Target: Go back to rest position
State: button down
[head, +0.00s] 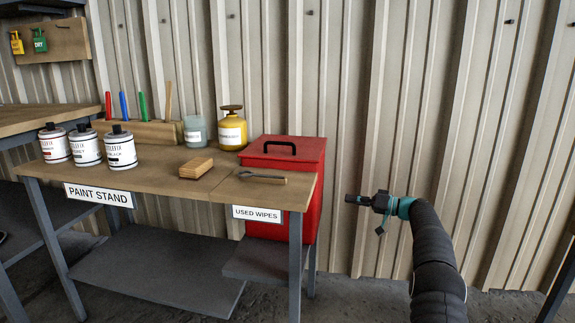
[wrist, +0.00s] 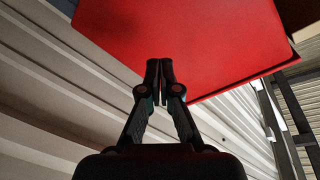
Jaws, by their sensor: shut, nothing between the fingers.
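My gripper (head: 352,199) is at the right in the head view, in the air to the right of the paint stand table (head: 150,172). It points left toward the red bin and is apart from it in that view. In the wrist view my gripper (wrist: 160,65) has its two fingers together with nothing between them. The red bin (head: 307,190) with a black-handled lid stands at the right end of the table. It also fills the top of the wrist view (wrist: 190,40).
On the table are several paint cans (head: 121,150), a wood block (head: 196,168), a tool with a wooden handle (head: 262,178), a glass jar (head: 195,131), a yellow can (head: 231,130) and a rack (head: 150,133). A corrugated wall (head: 390,90) stands behind. Floor right of the table looks clear.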

jog(key=s+a+f+m+g+h, duration=0.25)
jog(key=s+f+m+h, duration=0.35)
jog(key=s, duration=0.3)
jog(key=s+a+r+g+h+p, duration=0.1)
jog(key=s+r+h+p, duration=0.2)
jog(key=s, duration=1.3)
jog(key=s+a+r+n+h+p, duration=0.1)
jog(key=s+r+h, duration=0.3)
jog(key=s, duration=1.2)
jog(key=s+a+r+g+h+p, duration=0.1)
jog(key=s+r+h, duration=0.25)
jog(key=s, duration=1.15)
jog(key=s+a+r+t+p, duration=0.1)
jog(key=s+a+r+t, duration=0.1)
jog(key=r, duration=0.3)
jog(key=shift+s+r+n+p, duration=0.2)
jog(key=shift+s+n+p, duration=0.15)
jog(key=shift+s, duration=0.55)
jog(key=shift+t, duration=0.25)
